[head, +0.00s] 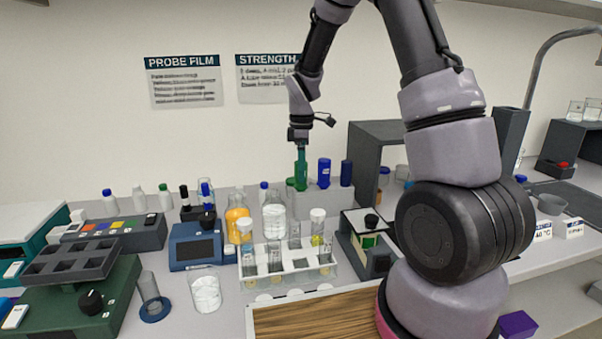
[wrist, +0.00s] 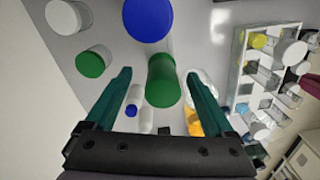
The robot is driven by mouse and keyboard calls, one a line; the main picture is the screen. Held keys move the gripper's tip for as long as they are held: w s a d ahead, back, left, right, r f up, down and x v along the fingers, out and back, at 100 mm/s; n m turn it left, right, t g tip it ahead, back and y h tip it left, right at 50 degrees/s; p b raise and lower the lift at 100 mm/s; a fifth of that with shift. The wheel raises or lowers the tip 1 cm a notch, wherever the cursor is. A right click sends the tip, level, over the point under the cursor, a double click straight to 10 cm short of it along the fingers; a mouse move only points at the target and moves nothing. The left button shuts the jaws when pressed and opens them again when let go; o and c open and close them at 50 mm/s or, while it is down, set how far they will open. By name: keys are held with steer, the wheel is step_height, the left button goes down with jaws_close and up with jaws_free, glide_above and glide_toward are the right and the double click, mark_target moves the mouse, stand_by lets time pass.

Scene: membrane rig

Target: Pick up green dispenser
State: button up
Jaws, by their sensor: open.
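The green dispenser (wrist: 162,82) is a dark green cylinder in the wrist view. It shows between my two teal fingers, nearer the right one. In the head view a green bottle (head: 301,183) stands at the back of the bench below my gripper (head: 301,162). My gripper points down over it with its fingers apart, and nothing is visibly clamped. I cannot tell from these views how far down the fingers reach beside the dispenser.
Blue bottles (head: 324,173) stand close to the right of the green bottle. In the wrist view, a blue cap (wrist: 148,15) and another green cap (wrist: 92,63) are nearby. A tube rack (head: 289,270) and an orange-filled bottle (head: 238,220) stand in front. The wall is behind.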

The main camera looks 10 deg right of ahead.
step_height(320, 180, down, 4)
steer(key=shift+s+a+r, duration=0.1)
steer(key=shift+s+r, duration=0.05)
steer(key=shift+r, duration=0.05)
steer(key=c, duration=1.2)
steer(key=shift+r, duration=0.15)
